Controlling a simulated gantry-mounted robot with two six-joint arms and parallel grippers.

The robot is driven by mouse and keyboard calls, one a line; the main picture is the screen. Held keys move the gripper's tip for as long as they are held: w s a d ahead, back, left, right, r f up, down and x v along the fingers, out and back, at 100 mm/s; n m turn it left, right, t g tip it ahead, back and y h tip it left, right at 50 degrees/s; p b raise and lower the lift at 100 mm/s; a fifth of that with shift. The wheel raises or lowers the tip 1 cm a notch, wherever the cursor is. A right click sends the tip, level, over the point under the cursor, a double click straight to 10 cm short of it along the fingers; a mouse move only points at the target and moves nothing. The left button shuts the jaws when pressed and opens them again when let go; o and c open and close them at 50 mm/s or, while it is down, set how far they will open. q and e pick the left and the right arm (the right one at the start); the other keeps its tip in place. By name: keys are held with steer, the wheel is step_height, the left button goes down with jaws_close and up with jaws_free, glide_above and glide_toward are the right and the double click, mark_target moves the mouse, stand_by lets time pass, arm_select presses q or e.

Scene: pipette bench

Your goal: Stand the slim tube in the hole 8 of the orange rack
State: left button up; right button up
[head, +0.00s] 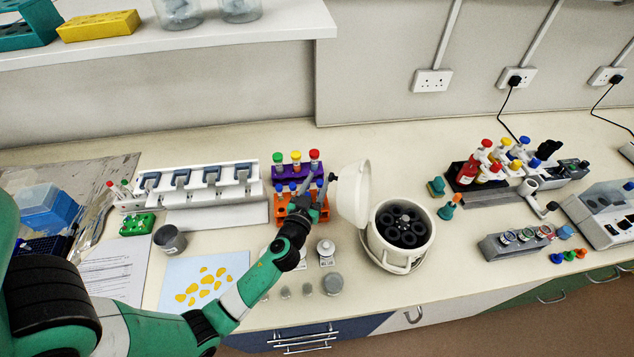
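The orange rack (281,207) stands on the bench left of the centrifuge, just in front of a purple rack (265,181). My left gripper (319,185) is over the right end of the orange rack, and my wrist hides part of it. The gripper's fingers are small and dark here, so I cannot tell whether they are open or hold anything. Small blue-capped tubes (279,188) show between the two racks; I cannot tell which rack holds them. I cannot make out the slim tube for certain, nor hole 8. My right gripper is not in view.
The purple rack holds green-, yellow- and red-capped tubes (296,157). A white centrifuge (400,236) with its lid (354,194) raised stands close to the right. A pipette stand (215,215) is at left. A grey cup (170,240) and small weights (332,284) stand nearer the front.

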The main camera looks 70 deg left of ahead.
arm_select(q)
steer(key=shift+r, duration=0.2)
steer(key=v, duration=1.2)
steer(key=shift+r, duration=0.35)
